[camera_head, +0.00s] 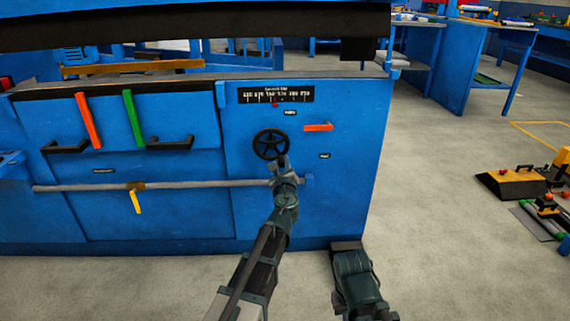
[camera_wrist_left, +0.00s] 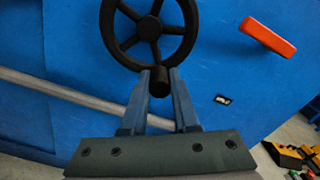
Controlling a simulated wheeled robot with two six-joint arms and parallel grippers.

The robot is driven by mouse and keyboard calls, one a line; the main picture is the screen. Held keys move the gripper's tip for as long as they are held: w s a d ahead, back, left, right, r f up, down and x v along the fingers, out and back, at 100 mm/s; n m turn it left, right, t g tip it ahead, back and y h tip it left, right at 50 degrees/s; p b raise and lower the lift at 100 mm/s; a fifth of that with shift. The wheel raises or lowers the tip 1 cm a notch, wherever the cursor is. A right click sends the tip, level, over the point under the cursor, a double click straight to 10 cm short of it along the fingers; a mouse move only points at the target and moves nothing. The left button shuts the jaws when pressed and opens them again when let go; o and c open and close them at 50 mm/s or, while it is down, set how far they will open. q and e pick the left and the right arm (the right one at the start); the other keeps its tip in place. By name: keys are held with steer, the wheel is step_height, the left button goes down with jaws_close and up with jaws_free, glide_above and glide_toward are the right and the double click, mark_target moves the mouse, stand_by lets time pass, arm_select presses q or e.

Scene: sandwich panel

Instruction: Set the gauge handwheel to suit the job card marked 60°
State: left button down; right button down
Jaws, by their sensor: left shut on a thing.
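The black spoked handwheel (camera_head: 270,145) is mounted on the blue panel, below a black gauge scale (camera_head: 276,95) with white marks and a small red pointer (camera_head: 275,104). The scale numbers are too small to read surely. My left gripper (camera_head: 281,163) is at the wheel's lower rim. In the left wrist view the gripper (camera_wrist_left: 160,82) is shut on the handwheel's black knob, at the bottom of the wheel (camera_wrist_left: 150,32). My right gripper (camera_head: 347,246) is low at the right, before the panel's base; its fingers cannot be made out. No job card marked 60° can be made out.
An orange lever (camera_head: 318,127) sticks out right of the wheel. A grey horizontal pipe (camera_head: 90,187) with a yellow handle (camera_head: 135,201) runs below the wheel. Red (camera_head: 88,120) and green (camera_head: 133,118) bars are at the left. Open floor lies to the right.

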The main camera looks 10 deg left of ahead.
arm_select(q)
steer(key=shift+s+a+f+m+b, duration=0.2)
steer(key=shift+a+m, duration=0.3)
steer(key=shift+m, duration=0.7)
steer(key=shift+s+a+f+m+b, duration=0.15)
steer(key=shift+a+m, duration=0.35)
steer(key=shift+m, duration=0.7)
steer(key=shift+s+a+f+m+b, duration=0.15)
steer(key=shift+a+m, duration=0.35)
steer(key=shift+m, duration=0.7)
arm_select(e)
steer(key=shift+f, duration=0.55)
arm_select(q)
steer(key=c, duration=0.7)
jaws_free()
